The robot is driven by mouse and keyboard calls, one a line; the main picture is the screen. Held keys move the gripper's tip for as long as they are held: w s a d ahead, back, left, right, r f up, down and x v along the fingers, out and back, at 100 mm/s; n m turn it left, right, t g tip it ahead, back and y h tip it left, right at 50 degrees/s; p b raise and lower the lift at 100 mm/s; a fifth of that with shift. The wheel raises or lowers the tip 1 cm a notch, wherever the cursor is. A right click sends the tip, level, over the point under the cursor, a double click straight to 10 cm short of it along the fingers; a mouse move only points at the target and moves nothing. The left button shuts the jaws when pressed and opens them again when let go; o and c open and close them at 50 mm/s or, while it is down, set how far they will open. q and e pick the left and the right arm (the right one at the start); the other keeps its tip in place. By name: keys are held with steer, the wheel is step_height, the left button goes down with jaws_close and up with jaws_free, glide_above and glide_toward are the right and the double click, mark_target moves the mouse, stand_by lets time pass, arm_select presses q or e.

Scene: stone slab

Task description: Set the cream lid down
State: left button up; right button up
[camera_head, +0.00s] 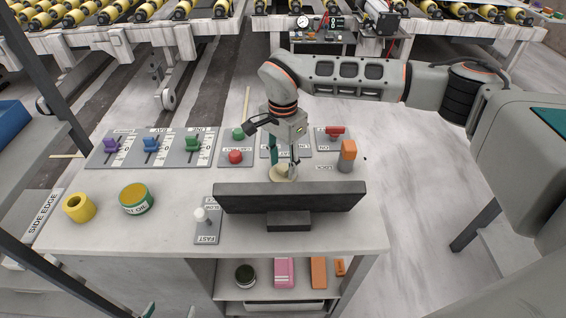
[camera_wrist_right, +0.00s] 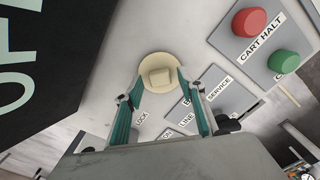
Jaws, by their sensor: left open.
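The cream lid (camera_wrist_right: 148,67) is a round disc with a square knob on top. It also shows in the head view (camera_head: 277,174), just behind the dark panel, which hides part of it. My right gripper (camera_head: 283,168) points down at it. In the right wrist view the fingertips of my right gripper (camera_wrist_right: 161,78) sit at opposite sides of the lid's rim, with the knob between them. I cannot tell whether the lid touches the table. Only a bit of my left gripper (camera_head: 148,310) shows at the bottom edge, open, away from the lid.
The dark panel (camera_head: 330,196) stands close in front of the lid. A grey block with an orange top (camera_head: 347,158) is to the right. Switch plates (camera_head: 150,149) line the back. A yellow ring (camera_head: 79,208) and a green-yellow tin (camera_head: 136,200) stand left, with bare tabletop between.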

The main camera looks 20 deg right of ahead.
mark_target(283, 167)
step_height(283, 167, up, 12)
steer(key=b, duration=0.1)
stand_by(0.7)
